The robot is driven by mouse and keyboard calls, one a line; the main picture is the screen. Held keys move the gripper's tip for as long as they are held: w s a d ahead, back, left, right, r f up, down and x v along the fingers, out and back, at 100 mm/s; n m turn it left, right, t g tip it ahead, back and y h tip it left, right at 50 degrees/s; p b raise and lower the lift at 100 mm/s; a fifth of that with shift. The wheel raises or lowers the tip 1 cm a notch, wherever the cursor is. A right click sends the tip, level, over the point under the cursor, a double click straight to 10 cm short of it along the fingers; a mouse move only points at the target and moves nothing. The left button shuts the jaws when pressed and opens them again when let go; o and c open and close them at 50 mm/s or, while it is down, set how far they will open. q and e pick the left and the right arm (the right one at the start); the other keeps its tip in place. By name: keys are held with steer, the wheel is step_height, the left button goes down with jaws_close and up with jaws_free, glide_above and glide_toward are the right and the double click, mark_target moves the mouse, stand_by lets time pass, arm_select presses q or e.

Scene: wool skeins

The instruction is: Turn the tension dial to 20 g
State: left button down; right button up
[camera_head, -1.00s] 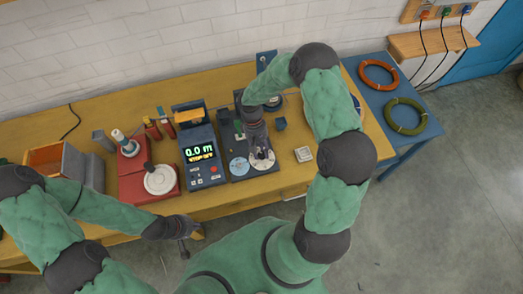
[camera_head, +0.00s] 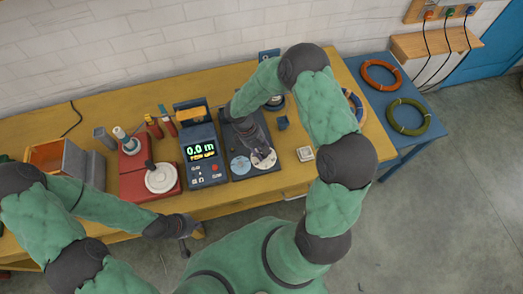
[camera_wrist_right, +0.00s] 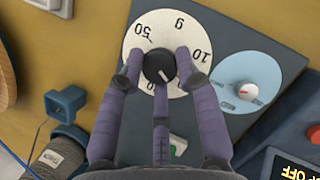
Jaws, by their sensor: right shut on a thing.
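The tension dial (camera_wrist_right: 155,27) is a white disc marked 50, g and 10, with another mark partly hidden behind a finger. Its black knob (camera_wrist_right: 158,62) carries a white pointer line slanting to the lower right in the wrist view. My right gripper (camera_wrist_right: 163,78) has its purple fingers closed around the knob. In the head view the dial (camera_head: 265,161) is partly covered by my right gripper (camera_head: 259,150). My left gripper (camera_head: 188,238) hangs off the table's front edge, away from the dial; its finger opening is unclear.
A pale blue dial (camera_wrist_right: 236,74) with a white knob sits beside the tension dial. The meter (camera_head: 204,158) reads 0.0 m. A red unit with a white disc (camera_head: 161,178) stands left of it. A small pale box (camera_head: 305,154) lies to the right.

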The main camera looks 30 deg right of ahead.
steer(key=shift+s, duration=0.1)
stand_by(0.4)
steer(key=o, duration=1.1)
steer(key=shift+d, duration=0.1)
steer(key=shift+o, duration=0.2)
steer(key=shift+r, duration=0.1)
steer(key=shift+w+r, duration=0.2)
steer(key=shift+r, duration=0.05)
steer(key=v, duration=1.1)
